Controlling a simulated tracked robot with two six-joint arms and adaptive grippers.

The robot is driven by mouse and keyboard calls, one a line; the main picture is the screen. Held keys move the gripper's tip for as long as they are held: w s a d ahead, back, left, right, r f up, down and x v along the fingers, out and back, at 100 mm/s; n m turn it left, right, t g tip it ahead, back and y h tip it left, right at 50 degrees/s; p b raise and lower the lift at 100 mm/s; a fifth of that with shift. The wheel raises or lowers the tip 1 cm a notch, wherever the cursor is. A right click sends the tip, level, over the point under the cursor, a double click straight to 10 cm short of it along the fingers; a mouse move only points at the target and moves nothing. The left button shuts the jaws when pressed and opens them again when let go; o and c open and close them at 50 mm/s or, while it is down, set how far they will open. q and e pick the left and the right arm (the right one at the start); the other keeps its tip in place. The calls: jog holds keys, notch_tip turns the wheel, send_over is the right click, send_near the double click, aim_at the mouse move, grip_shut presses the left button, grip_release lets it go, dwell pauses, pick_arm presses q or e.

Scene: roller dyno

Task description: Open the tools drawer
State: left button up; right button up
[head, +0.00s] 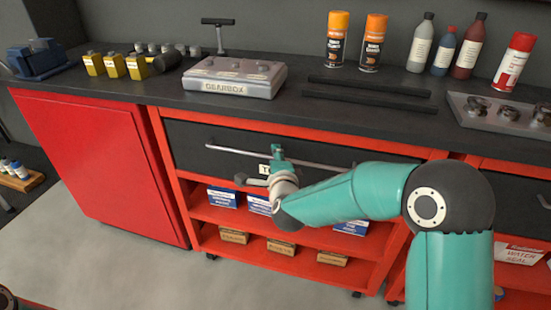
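The tools drawer (200,160) is a dark front in the red workbench, under the counter. It looks shut, flush with its frame. A long thin grey bar handle (232,152) runs across it. A small white label, partly hidden by my gripper, shows on the front. My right gripper (262,166) is at the middle of the handle. A teal part of it overlaps the bar, and a grey part points left below the bar. I cannot tell whether the fingers close on the handle. My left gripper is not in view.
The counter holds a gearbox tray (235,77), two orange-capped spray cans (338,40), bottles (420,45) and two black bars (365,87). Open red shelves with boxes (222,197) lie below the drawer. A red cabinet door (95,165) is at left. Grey floor in front is clear.

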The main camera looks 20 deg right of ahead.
jog(key=shift+c, duration=0.2)
grip_shut()
jog(key=shift+a+f, duration=0.1)
jog(key=shift+a, duration=0.05)
